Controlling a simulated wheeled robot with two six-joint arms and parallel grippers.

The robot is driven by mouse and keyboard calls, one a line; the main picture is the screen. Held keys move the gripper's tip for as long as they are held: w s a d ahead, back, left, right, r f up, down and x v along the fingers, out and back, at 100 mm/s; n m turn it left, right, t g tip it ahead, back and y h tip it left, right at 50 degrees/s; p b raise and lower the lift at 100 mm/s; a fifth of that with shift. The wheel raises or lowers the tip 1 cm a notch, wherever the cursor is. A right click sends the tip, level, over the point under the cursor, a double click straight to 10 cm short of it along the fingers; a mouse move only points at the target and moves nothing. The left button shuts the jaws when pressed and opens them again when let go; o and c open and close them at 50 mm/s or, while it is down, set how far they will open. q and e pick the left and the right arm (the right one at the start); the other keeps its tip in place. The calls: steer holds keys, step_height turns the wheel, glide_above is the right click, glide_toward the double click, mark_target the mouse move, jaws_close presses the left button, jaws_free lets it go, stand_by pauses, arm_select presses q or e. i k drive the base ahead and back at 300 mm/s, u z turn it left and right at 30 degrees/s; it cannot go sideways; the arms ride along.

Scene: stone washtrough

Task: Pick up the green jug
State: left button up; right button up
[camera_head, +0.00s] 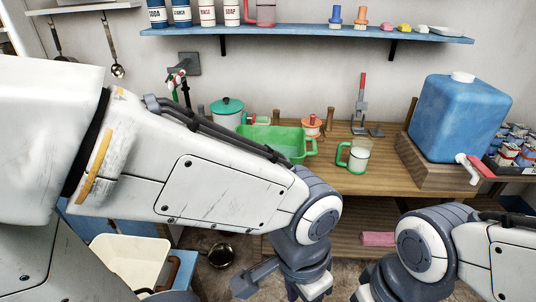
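A jug with a green handle and a pale, see-through body (357,154) stands upright on the wooden counter, right of the green tub. It is the thing that best fits the green jug. My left arm reaches across the picture from the left, its wrist bent down below the counter's front. My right arm comes in at the lower right, also bent down. The fingers of both grippers are cut off by the bottom edge, so neither gripper's opening shows. Both wrists are apart from the jug.
A green tub (283,138) sits left of the jug, partly hidden by my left arm. A lidded pot (227,113) and an orange-topped item (312,125) stand behind. A blue water container (455,118) with a tap is at right. A blue shelf (300,32) hangs above.

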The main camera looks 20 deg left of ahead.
mark_target(361, 150)
steer(key=k, duration=1.3)
steer(key=z, duration=0.75)
steer(key=i, duration=1)
steer(key=z, duration=0.8)
steer(key=i, duration=2.2)
steer(key=u, duration=1.65)
steer(key=i, duration=0.75)
steer(key=u, duration=0.7)
